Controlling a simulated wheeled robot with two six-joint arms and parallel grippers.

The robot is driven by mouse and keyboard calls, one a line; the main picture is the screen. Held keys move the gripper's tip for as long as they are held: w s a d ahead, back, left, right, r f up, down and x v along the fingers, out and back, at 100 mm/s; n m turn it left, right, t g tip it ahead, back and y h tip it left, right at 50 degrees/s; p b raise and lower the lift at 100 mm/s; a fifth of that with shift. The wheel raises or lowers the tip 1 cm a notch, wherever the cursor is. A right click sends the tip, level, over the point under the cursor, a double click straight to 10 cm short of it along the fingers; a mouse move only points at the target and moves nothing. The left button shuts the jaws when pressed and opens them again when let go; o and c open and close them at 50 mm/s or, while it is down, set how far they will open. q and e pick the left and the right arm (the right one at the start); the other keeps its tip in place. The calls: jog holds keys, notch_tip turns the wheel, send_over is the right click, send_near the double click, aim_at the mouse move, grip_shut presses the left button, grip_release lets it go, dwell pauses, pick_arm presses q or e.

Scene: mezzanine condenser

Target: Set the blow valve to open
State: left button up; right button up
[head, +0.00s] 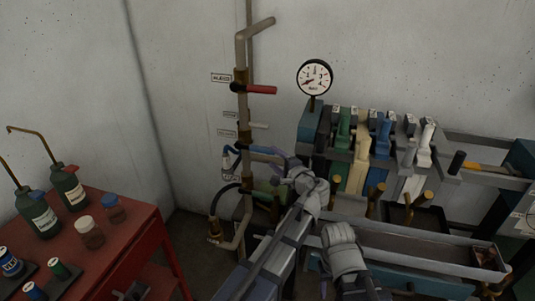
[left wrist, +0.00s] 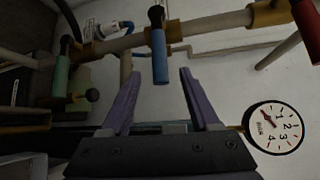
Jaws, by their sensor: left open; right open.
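A pipe on the wall carries several lever valves. The labels are too small to tell which is the blow valve. My left gripper (head: 272,162) is open close to the blue handle. In the left wrist view the blue handle (left wrist: 160,62) sticks out square to the pipe, ahead of and between the open purple fingers (left wrist: 157,84). I cannot see contact. My right wrist shows at lower centre; its fingers are hidden.
A round gauge (head: 314,77) stands right of the pipe, above a row of coloured levers (head: 375,150). The green handle (left wrist: 61,78) lies left in the left wrist view, the red handle (left wrist: 308,30) right. A red bench (head: 130,240) with bottles is at left.

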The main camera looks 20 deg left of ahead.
aim_at(267, 152)
pick_arm(q)
jog(key=b+x, duration=0.1)
jog(key=x, duration=0.6)
jog(key=shift+w+a, duration=0.15)
jog(key=shift+w, duration=0.1)
grip_shut()
dwell(0.3)
dwell(0.9)
